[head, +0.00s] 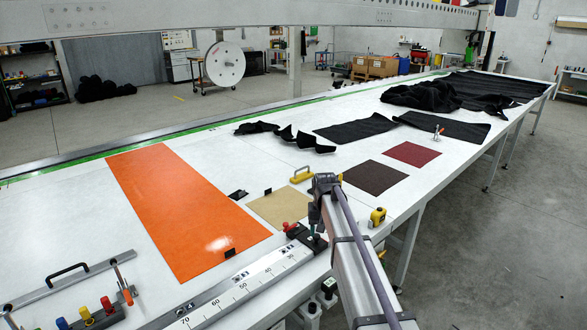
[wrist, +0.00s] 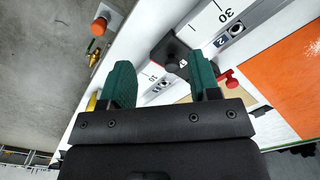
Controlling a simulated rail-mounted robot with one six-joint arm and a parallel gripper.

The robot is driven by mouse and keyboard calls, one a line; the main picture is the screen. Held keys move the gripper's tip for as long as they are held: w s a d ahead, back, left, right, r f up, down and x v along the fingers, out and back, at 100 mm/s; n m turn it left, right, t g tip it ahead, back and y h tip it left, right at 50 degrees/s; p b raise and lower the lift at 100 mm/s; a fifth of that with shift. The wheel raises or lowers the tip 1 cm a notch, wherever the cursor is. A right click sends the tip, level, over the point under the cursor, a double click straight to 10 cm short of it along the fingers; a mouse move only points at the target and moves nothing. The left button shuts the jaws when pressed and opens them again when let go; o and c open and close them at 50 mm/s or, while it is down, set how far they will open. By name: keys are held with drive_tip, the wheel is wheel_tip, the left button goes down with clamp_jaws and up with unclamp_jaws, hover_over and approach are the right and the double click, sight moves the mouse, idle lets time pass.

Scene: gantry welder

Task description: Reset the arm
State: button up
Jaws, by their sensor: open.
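My arm reaches in from the lower right of the head view, over the near edge of the long white table (head: 110,240). In the wrist view my gripper (wrist: 162,82) shows two green fingers spread apart with nothing held between them. In the head view the gripper (head: 316,240) is mostly hidden by the arm, close to a black block with a red knob (head: 300,232) at the end of the ruler (head: 240,288). In the wrist view the black block (wrist: 172,52) lies beyond the fingertips, and I cannot tell whether they touch it.
An orange sheet (head: 185,205) lies left of the arm. Tan (head: 285,207), dark brown (head: 373,177) and dark red (head: 412,154) pieces lie beyond. A yellow-handled tool (head: 302,174) and a yellow tape measure (head: 377,216) are nearby. Black cloth (head: 430,95) covers the far end.

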drive_tip(key=s+d+f+b, duration=0.1)
drive_tip(key=s+f+b, duration=0.1)
drive_tip(key=s, duration=3)
drive_tip(key=shift+s+f+n, duration=0.25)
drive_tip(key=shift+s+n, duration=0.05)
drive_tip(key=shift+s, duration=0.05)
drive_tip(key=shift+c, duration=0.2)
